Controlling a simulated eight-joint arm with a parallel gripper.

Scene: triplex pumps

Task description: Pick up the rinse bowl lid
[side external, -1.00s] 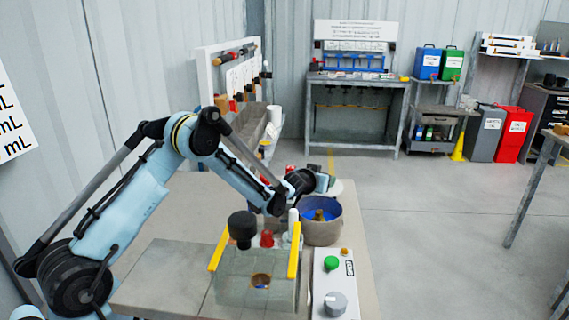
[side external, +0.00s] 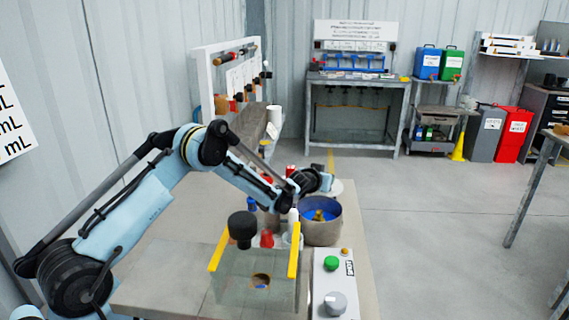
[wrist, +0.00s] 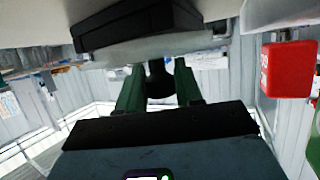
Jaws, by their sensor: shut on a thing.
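My gripper (side external: 326,182) is above the far side of the workbench, just behind the rinse bowl (side external: 322,232). The grey-brown bowl is open, with blue inside and a brass-coloured piece in it. In the wrist view my two green fingers (wrist: 158,88) are closed around a dark knob, which I take to be the handle of the rinse bowl lid (wrist: 157,80). A pale rounded edge shows beside the fingertips in the side view; I cannot tell clearly whether it is the lid. Most of the lid is hidden.
A clear tank with yellow side rails (side external: 295,250) and a black-topped part (side external: 242,228) stand in front of the bowl. A control box with a green button (side external: 331,263) is at the right. A red block (wrist: 290,68) shows in the wrist view.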

